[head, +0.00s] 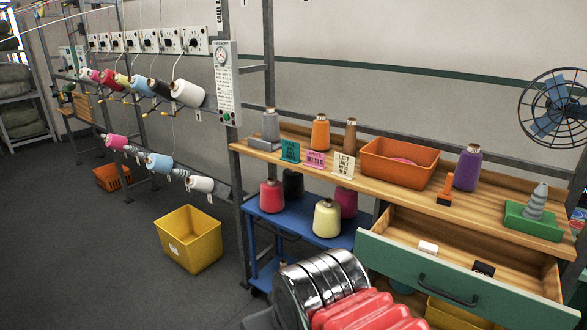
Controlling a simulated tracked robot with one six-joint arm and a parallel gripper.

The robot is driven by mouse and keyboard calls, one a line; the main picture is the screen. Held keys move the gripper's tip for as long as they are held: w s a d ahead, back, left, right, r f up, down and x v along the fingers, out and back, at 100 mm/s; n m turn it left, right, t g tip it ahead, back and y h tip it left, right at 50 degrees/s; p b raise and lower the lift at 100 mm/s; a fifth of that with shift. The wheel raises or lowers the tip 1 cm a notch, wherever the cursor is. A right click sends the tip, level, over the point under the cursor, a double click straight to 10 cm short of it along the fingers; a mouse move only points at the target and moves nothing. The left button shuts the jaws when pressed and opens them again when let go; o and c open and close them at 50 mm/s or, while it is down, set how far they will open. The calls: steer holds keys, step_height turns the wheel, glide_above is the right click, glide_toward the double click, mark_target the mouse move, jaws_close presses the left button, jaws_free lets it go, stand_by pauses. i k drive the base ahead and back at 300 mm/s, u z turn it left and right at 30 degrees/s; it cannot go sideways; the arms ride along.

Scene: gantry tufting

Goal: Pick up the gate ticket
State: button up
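Three small standing cards are on the wooden bench top in the head view: a teal card (290,151), a pink card (315,160) and a cream card (344,165). The cream card seems to read "LOT"; the smaller print is too small to read. I cannot tell which of them, if any, is the gate ticket. They stand in a row, left of an orange bin and in front of thread cones. My gripper is not clearly seen; silver ribbed and red segments at the bottom edge look like part of my arm.
The orange bin (400,163), purple cone (467,168) and green tray (532,221) stand on the bench (285,172). An open green-fronted drawer (430,278) juts out below. A blue cart (300,226) with cones and a yellow crate (190,240) stand left.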

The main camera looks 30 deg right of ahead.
mark_target(314, 160)
steer(key=u, duration=0.5)
steer(key=k, duration=0.75)
steer(key=u, duration=0.4)
steer(key=i, duration=2.5)
steer(key=z, duration=0.65)
steer(key=i, duration=0.75)
steer(key=z, duration=0.7)
steer(key=i, duration=0.55)
steer(key=z, duration=0.4)
